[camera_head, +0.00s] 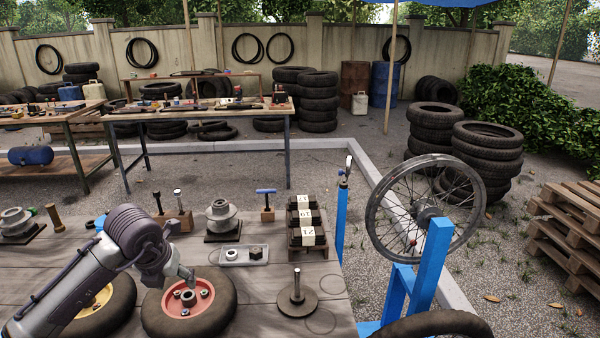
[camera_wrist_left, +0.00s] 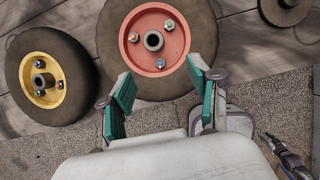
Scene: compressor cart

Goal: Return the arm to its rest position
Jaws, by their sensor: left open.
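My left arm reaches in from the lower left in the head view. Its gripper (camera_head: 186,278) is over the wheel with the red hub (camera_head: 203,297), which lies flat on the wooden bench. In the left wrist view the two teal-padded fingers (camera_wrist_left: 160,84) are spread wide with nothing between them. The red hub (camera_wrist_left: 157,62) lies beyond the fingertips, with a central bore and nuts on studs around it. Whether the fingertips touch the wheel I cannot tell. My right gripper is not clearly seen.
A wheel with a yellow hub (camera_wrist_left: 41,82) lies beside the red one. A blue stand (camera_head: 431,262) with a spoked wheel (camera_head: 385,232) is at right.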

